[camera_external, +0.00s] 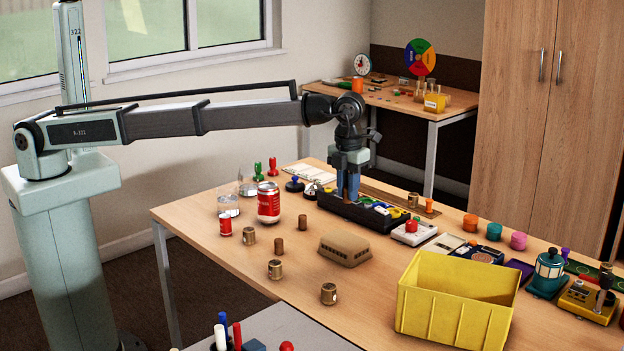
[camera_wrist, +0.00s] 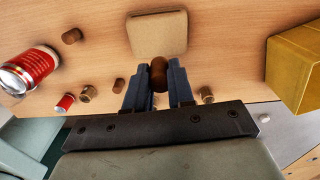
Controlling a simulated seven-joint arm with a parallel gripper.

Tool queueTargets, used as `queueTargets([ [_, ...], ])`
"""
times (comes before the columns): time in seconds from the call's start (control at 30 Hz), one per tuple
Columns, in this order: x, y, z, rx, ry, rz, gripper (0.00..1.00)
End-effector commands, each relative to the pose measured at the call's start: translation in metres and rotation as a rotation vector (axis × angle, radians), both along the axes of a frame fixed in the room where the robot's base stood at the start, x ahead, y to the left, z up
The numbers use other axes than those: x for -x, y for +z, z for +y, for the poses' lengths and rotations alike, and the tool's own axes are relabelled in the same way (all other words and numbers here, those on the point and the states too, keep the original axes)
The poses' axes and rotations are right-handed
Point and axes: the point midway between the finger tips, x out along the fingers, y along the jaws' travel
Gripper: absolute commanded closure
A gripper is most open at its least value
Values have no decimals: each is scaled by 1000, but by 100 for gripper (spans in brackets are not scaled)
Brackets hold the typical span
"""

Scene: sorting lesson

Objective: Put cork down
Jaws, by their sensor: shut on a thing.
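In the wrist view my gripper (camera_wrist: 159,80) is shut on a brown cork (camera_wrist: 159,73), which stands out between the two fingertips. In the outside view the held cork is small and hard to make out between the fingers. Two other brown corks, one farther back (camera_external: 302,222) and one nearer (camera_external: 278,247), stand on the table. I cannot tell whether the held cork touches the tray.
A tan block (camera_external: 345,248) lies in front of the tray. A yellow bin (camera_external: 455,300) stands at the front right. A large red can (camera_external: 268,202), a small red can (camera_external: 225,224) and several bronze cans stand at the left and front. Bare tabletop lies between them.

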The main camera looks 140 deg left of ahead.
Motion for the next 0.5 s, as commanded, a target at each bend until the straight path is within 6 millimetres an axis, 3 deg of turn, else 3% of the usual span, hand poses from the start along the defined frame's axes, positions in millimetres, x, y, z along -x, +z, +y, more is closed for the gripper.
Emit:
queueTargets([
  [0.27,3,-4,-1,3,110,5,100],
  [0.5,4,-34,-2,4,115,6,100],
])
